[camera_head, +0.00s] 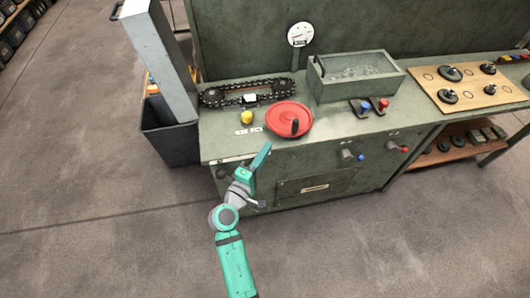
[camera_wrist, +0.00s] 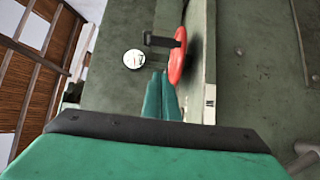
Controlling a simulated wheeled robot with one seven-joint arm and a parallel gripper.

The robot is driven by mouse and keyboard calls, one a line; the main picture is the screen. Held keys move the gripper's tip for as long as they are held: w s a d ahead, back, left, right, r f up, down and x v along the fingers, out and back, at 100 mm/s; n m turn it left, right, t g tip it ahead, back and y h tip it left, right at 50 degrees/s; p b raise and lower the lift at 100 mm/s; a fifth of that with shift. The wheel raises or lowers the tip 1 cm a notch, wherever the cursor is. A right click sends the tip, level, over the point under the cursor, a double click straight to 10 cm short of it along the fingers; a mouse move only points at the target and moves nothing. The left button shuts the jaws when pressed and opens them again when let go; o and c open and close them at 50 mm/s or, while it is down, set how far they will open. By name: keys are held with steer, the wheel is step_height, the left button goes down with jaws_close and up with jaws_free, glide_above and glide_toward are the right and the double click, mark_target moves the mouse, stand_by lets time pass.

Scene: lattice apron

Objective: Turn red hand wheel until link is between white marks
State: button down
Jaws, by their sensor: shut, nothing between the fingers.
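The red hand wheel (camera_head: 283,119) lies on the green bench top near its front edge, with a black crank handle (camera_head: 295,127) standing up from its rim. Behind it a black chain (camera_head: 225,95) runs around two sprockets. A white link (camera_head: 250,98) sits on the near run of the chain; the white marks are too small to tell apart. My gripper (camera_head: 266,148) is shut and empty, just in front of and left of the wheel. In the wrist view the wheel (camera_wrist: 178,62) and its handle (camera_wrist: 160,41) are beyond the shut fingertips (camera_wrist: 160,76), apart from them.
A yellow knob (camera_head: 246,117) is left of the wheel. A round white gauge (camera_head: 300,34) stands at the back. A dark bin (camera_head: 170,140) is at the bench's left end.

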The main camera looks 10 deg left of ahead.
mark_target(289, 134)
steer(key=x, duration=0.2)
steer(key=d+x, duration=0.1)
steer(key=x, duration=0.5)
steer(key=shift+s+d, duration=0.15)
steer(key=shift+d, duration=0.25)
steer(key=shift+w+d, duration=0.2)
steer(key=shift+d, duration=0.6)
steer(key=shift+w+d, duration=0.2)
steer(key=shift+d, duration=0.4)
steer(key=shift+w, duration=0.2)
